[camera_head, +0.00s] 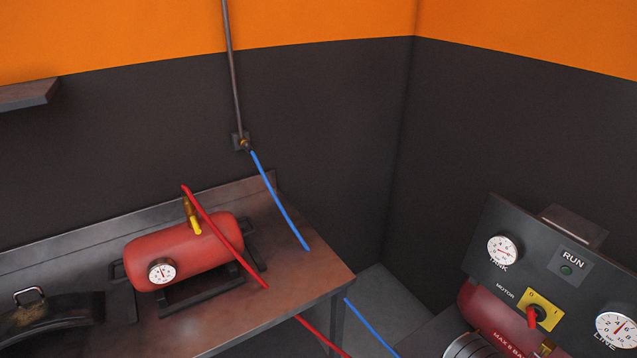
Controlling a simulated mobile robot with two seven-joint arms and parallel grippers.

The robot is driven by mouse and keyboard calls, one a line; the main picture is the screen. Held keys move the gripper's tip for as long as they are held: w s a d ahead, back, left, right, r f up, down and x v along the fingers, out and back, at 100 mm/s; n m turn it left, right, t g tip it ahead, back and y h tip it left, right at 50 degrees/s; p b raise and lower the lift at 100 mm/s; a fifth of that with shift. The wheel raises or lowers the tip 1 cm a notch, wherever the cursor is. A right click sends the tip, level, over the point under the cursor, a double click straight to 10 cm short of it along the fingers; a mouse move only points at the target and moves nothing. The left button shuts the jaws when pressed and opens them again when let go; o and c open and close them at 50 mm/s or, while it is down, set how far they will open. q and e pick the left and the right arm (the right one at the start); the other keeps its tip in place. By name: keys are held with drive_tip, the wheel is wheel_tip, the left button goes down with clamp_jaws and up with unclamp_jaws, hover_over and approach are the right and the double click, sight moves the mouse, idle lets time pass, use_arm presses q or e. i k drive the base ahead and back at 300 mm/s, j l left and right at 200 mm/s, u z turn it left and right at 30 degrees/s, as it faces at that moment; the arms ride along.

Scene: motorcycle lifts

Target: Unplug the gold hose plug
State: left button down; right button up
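Two gold-coloured hose fittings show in the head view. One gold fitting (243,142) is at the lower end of the wall pipe, where a blue hose (280,202) begins. The other gold fitting (189,210) stands upright on top of a red tank (200,254), with a yellow part (195,226) beside it. A red hose (217,228) starts at its top and runs down to the right over the bench. I cannot tell which fitting is the gold hose plug of the task. Neither of my grippers is in view.
The tank, with a gauge (162,271), sits on a metal bench (300,282). A black handled case (50,322) lies at left. A control panel (490,225) with gauges and a red-handled motor switch (534,316) stands at right. A shelf (28,94) juts out at upper left.

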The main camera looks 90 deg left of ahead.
sight(189, 207)
drive_tip(key=u, duration=3.9)
drive_tip(key=l+u, duration=0.75)
drive_tip(key=l, duration=0.15)
drive_tip(key=k+l+u, duration=0.15)
drive_tip(key=l+u, duration=0.25)
